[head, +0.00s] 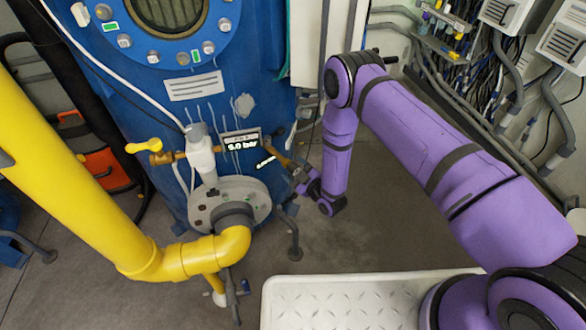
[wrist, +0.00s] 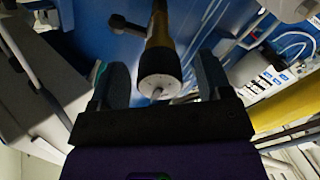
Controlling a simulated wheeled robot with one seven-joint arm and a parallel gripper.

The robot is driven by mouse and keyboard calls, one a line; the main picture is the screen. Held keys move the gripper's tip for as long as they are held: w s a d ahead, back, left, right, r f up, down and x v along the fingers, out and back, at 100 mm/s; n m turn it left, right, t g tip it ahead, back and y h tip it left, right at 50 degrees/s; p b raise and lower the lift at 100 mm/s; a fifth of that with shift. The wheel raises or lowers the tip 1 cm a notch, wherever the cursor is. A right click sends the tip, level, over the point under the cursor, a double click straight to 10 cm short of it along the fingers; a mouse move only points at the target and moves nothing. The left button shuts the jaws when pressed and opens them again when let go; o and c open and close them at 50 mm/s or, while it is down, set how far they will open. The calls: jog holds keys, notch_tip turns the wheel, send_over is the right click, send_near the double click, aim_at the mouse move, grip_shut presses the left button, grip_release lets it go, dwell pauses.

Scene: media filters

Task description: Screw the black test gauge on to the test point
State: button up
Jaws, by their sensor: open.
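My gripper (head: 300,176) is at the blue tank's front, beside a brass fitting (head: 277,156) that sticks out to the right. In the wrist view my gripper (wrist: 162,68) has its two dark fingers apart. Between them is the fitting's end, a black collar (wrist: 158,64) with a pale round face and a small pin in its middle. Gaps show on both sides of the collar. It appears to be the test point, but I cannot tell for sure. I cannot make out a separate black test gauge. A display (head: 241,141) reading 9.0 bar is on the tank's front.
A yellow pipe (head: 195,259) runs into a round flange (head: 243,192) left of my gripper. A yellow-handled valve (head: 146,146) is farther left. A white tread plate (head: 340,298) lies in front. Cables and boxes line the right wall. The floor right of my gripper is clear.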

jog(key=n, duration=0.3)
jog(key=shift+s+a+n, duration=0.1)
jog(key=shift+a+n, duration=0.05)
jog(key=shift+n, duration=0.15)
jog(key=n, duration=0.6)
grip_shut()
